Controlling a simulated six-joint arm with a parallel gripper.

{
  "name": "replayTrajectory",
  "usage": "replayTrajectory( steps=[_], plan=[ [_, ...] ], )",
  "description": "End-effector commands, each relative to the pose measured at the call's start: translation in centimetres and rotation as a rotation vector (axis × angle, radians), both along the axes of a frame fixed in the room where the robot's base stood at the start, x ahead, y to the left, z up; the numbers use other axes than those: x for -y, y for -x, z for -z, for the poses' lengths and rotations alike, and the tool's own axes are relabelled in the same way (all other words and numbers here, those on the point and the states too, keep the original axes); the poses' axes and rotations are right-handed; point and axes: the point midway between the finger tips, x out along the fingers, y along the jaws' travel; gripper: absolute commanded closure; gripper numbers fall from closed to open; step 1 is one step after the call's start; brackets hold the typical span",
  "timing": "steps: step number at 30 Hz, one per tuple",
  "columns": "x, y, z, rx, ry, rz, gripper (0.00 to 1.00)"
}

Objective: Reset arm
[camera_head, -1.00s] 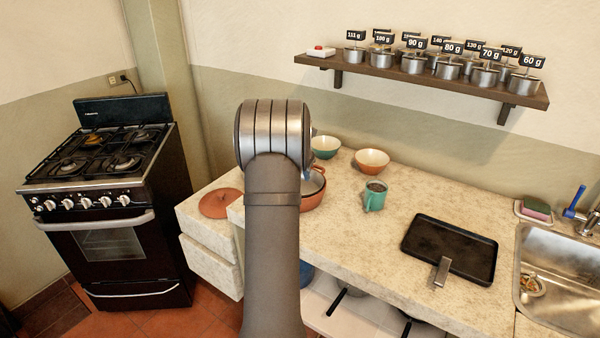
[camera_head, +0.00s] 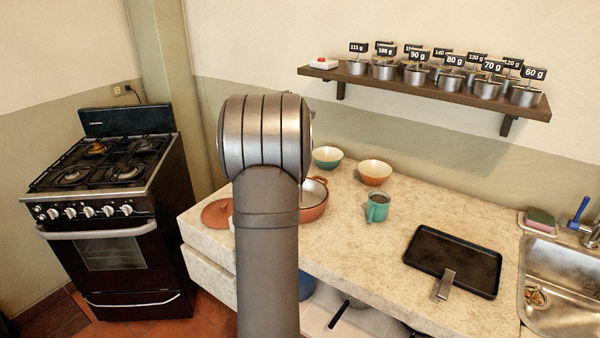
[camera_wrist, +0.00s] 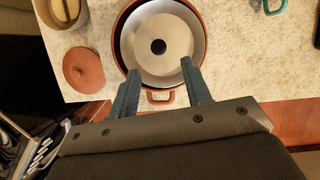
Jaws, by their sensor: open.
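My gripper (camera_wrist: 160,66) shows in the wrist view with its two dark fingers apart and nothing between them. In that view the fingers reach over the near part of a red-rimmed pot (camera_wrist: 121,22). A pale disc with a dark centre (camera_wrist: 176,30) shows inside the pot; I cannot tell if it is a lid. In the head view my raised arm stands in front and hides the gripper and part of the same pot (camera_head: 318,205).
A terracotta lid (camera_head: 216,213) lies left of the pot. Two bowls (camera_head: 327,157) (camera_head: 375,173), a green mug (camera_head: 377,207) and a black tray (camera_head: 455,262) stand on the counter (camera_head: 345,235). A wall shelf (camera_head: 420,88) holds several small labelled pots. A stove (camera_head: 110,210) stands left.

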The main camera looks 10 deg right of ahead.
Motion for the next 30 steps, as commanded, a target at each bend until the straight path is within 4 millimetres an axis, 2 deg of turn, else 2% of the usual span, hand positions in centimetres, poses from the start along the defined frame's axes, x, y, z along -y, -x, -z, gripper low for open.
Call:
replayTrajectory(
  steps=[3,6,18,23,30],
  plan=[
    [-0.3,0.4,-1.2,0.000,0.000,0.000,0.56],
    [-0.4,0.5,-1.6,0.000,0.000,0.000,0.56],
    [-0.4,0.5,-1.5,-0.001,0.000,0.000,0.56],
    [0.0,0.1,0.0,-0.004,0.000,0.000,0.56],
    [1.1,-1.3,4.3,-0.004,0.000,0.000,0.56]
  ],
)
